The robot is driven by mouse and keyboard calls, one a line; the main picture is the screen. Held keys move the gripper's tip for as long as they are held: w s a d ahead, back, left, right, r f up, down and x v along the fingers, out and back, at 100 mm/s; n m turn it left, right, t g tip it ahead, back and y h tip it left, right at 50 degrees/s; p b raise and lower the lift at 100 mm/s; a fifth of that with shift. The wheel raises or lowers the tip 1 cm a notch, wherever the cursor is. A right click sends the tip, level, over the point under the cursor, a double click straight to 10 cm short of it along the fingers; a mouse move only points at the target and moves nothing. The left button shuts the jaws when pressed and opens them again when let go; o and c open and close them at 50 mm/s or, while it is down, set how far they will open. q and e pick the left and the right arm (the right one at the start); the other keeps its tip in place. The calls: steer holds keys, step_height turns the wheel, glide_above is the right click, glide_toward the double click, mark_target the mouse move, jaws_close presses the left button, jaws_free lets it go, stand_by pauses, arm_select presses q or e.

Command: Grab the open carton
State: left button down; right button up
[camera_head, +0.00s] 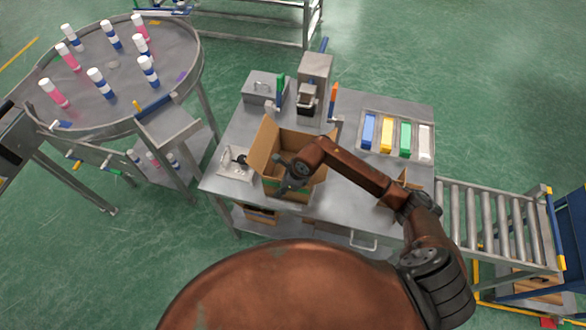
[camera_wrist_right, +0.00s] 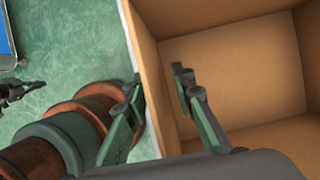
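The open brown carton (camera_head: 301,146) stands on the steel table with its flaps up. My right gripper (camera_head: 288,183) is at the carton's near side in the head view. In the right wrist view, my right gripper (camera_wrist_right: 158,80) is open, with one finger over the carton's inside and the other by the outer face of a carton wall (camera_wrist_right: 150,60). The wall's edge runs between the fingers, which look apart. My left gripper is not in the head view. A small dark jointed part at the left of the wrist view may belong to it, but its state is unclear.
The steel table (camera_head: 345,200) also bears a machine (camera_head: 314,72), a grey box (camera_head: 263,87) and a tray (camera_head: 383,154) of coloured blocks. A roller conveyor (camera_head: 495,225) is at right.

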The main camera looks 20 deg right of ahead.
steer(key=shift+f, duration=0.2)
steer(key=shift+c, duration=0.3)
jaws_close()
stand_by(0.3)
